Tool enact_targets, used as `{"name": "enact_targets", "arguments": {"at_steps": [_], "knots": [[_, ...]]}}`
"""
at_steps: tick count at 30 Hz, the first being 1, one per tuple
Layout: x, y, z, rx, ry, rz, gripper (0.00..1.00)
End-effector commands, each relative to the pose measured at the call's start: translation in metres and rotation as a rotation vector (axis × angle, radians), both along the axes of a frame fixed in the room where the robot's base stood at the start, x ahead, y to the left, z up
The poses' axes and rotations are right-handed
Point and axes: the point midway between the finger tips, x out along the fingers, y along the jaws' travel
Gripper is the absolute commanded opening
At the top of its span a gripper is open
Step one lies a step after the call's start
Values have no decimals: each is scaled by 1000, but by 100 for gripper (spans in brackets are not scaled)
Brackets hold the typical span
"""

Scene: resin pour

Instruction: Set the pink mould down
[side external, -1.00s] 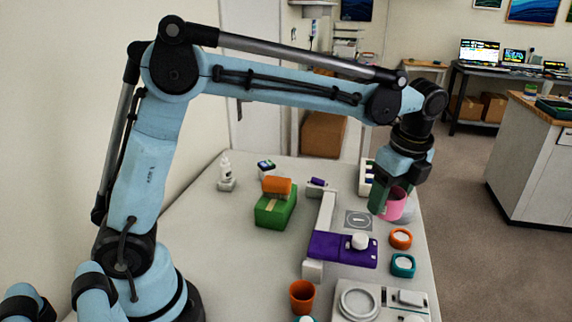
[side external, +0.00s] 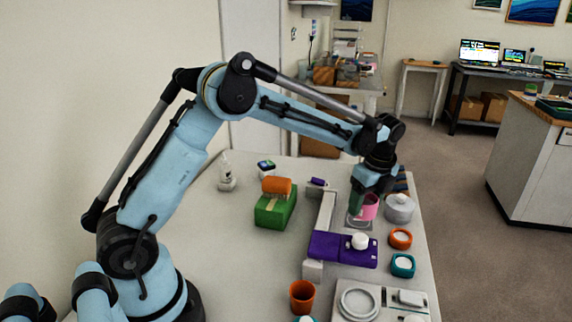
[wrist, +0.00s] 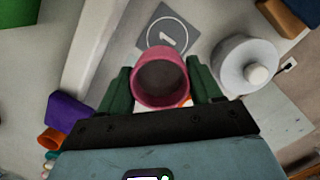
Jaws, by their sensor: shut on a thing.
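The pink mould (side external: 369,207) is a small round cup, held upright in my gripper (side external: 360,203). In the wrist view the pink mould (wrist: 160,77) sits between the two green fingers of my gripper (wrist: 160,88), which touch its sides. Its inside looks dark, and I cannot tell what is in it. A grey square mat with a white ring and a mark (wrist: 167,33) lies on the table just beyond the mould in the wrist view. In the side view the mould and gripper partly cover that mat (side external: 356,226). I cannot tell whether the mould touches the table.
A grey lidded pot (side external: 399,209) stands close to the right of the mould. A white and purple stand (side external: 322,247) is to its left and front. Orange (side external: 401,239) and teal (side external: 403,265) round containers stand nearer the front. A green box (side external: 275,211) is further left.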

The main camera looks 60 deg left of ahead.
Motion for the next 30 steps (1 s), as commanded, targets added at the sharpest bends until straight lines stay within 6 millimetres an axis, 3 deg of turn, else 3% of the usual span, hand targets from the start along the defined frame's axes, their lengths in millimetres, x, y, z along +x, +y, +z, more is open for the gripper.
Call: {"name": "enact_targets", "arguments": {"at_steps": [11,24,25,29,30], "knots": [[1,2,-39,0,0,-1,32],[1,2,-45,0,0,-1,32],[1,2,-45,0,0,-1,69],[1,2,-45,0,0,-1,89],[1,2,-44,0,0,-1,90]]}}
